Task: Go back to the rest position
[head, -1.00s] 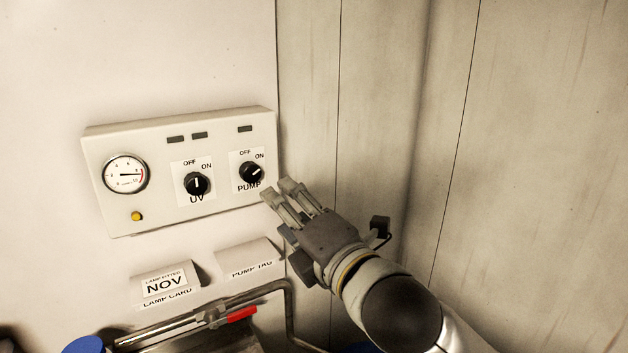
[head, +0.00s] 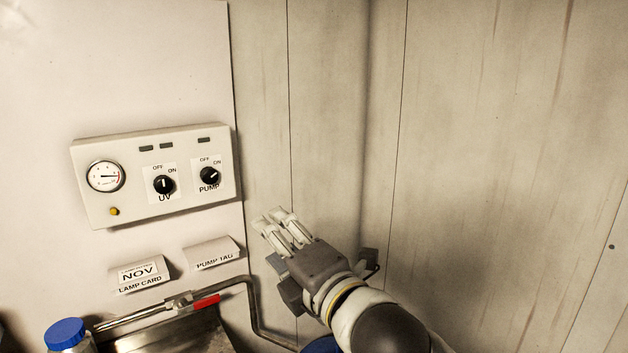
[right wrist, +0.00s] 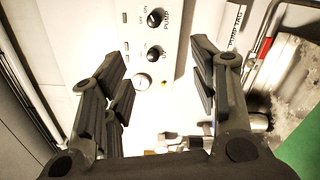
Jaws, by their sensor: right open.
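My right gripper (head: 280,232) is open and empty in front of the wall, to the right of and below the control panel (head: 130,205). It touches nothing that I can see. In the right wrist view its fingers (right wrist: 160,80) stand apart, with the panel beyond them. The panel carries a gauge (head: 105,176), a UV knob (head: 164,185) and a PUMP knob (head: 209,175). The PUMP knob's pointer is turned toward ON; the UV knob's pointer is about upright. My left gripper is not in view.
A lamp card holder (head: 140,273) and a pump tag holder (head: 212,253) are below the panel. A pipe with a red-handled valve (head: 206,301) runs under them. A blue-capped container (head: 66,333) stands at the lower left. The right wall (head: 480,160) is bare.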

